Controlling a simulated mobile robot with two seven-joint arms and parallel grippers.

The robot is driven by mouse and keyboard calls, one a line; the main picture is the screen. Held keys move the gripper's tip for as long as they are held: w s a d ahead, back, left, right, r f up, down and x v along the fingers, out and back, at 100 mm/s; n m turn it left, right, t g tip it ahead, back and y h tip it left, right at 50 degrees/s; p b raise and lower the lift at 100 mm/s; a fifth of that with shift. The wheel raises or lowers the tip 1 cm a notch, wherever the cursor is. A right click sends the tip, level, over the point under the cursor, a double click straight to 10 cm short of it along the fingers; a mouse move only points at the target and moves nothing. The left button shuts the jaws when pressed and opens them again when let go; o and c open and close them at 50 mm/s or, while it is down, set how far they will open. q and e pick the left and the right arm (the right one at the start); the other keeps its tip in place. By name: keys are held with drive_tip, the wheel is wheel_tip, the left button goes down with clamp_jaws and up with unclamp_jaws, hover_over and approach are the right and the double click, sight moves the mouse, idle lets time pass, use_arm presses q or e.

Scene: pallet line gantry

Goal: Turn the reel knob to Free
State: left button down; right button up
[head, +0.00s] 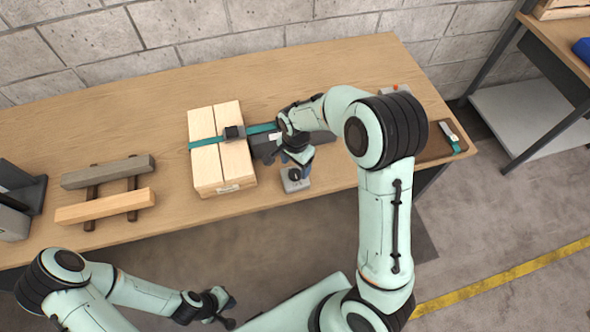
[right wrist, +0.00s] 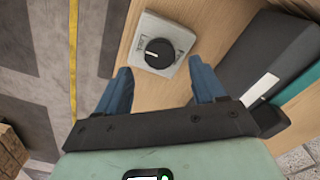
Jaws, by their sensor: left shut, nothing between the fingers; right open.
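The reel knob (right wrist: 158,53) is a round black knob with a white pointer mark, set on a light grey plate with small lettering on both sides. In the head view the knob (head: 294,175) sits near the table's front edge. My right gripper (right wrist: 162,84) is open, its blue fingers spread to either side just short of the knob, apart from it. It also shows above the plate in the head view (head: 298,160). My left gripper (head: 232,309) is shut and empty, low before the table.
A dark reel housing (head: 263,149) stands beside the knob, with a teal strap running to a strapped wooden stack (head: 222,180). Two bars on a rack (head: 108,188) lie farther left. A small dark tray (head: 436,148) is at the right end. The table's front edge is close.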

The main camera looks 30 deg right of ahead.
sight(295, 173)
drive_tip(key=shift+f, duration=2.05)
drive_tip(key=c, duration=1.1)
drive_tip(key=shift+o, duration=0.2)
